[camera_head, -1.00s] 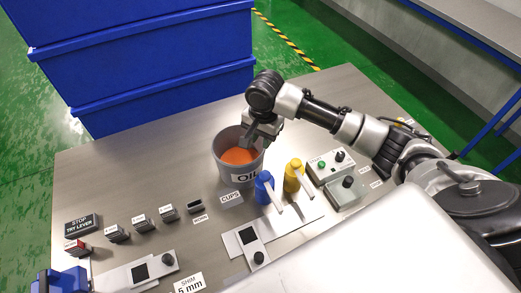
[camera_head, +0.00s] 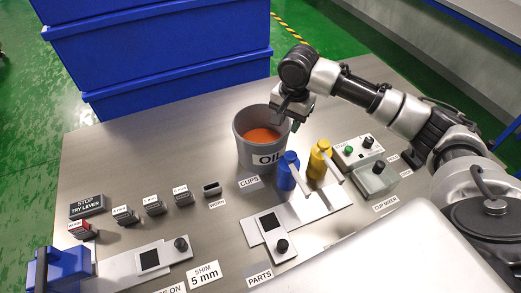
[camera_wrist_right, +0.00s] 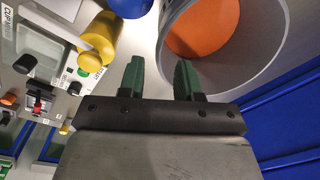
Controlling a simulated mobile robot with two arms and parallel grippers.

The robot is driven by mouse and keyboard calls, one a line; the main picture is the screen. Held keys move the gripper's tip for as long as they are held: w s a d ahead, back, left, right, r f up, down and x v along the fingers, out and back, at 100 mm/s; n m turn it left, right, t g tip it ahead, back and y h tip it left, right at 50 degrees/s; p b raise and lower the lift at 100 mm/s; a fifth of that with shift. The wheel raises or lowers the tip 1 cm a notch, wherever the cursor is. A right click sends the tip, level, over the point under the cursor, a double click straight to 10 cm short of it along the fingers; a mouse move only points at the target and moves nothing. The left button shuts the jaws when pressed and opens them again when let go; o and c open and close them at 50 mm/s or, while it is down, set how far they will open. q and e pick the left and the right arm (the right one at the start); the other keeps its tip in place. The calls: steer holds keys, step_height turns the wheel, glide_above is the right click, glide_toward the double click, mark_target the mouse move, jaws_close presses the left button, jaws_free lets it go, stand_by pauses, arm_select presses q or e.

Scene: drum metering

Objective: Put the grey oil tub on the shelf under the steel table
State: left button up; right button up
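The grey oil tub (camera_head: 246,152), labelled OIL and with orange inside, stands upright on the steel table (camera_head: 110,165) near its far edge. My right gripper (camera_head: 294,122) is at the tub's right rim in the head view. In the right wrist view, its two green fingertips (camera_wrist_right: 158,75) are apart with bare table showing between them. The tub's rim (camera_wrist_right: 225,85) lies beside the right-hand finger; I cannot tell whether they touch. The shelf under the table is hidden. My left gripper is not in view.
A blue bottle (camera_head: 287,172) and a yellow bottle (camera_head: 319,162) stand close in front of the tub. Control boxes (camera_head: 374,180) are to their right. Stacked blue crates (camera_head: 170,60) rise behind the table. Several small labelled blocks (camera_head: 153,204) line the left.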

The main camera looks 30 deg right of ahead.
mark_target(283, 150)
step_height(283, 150, down, 2)
steer(key=shift+w+a+f, duration=0.1)
steer(key=shift+a+f, duration=0.05)
step_height(283, 150, down, 5)
steer(key=shift+w+r+p, duration=0.1)
steer(key=shift+w+p, duration=0.05)
steer(key=shift+p, duration=0.4)
jaws_close()
steer(key=shift+r, duration=0.1)
stand_by(0.9)
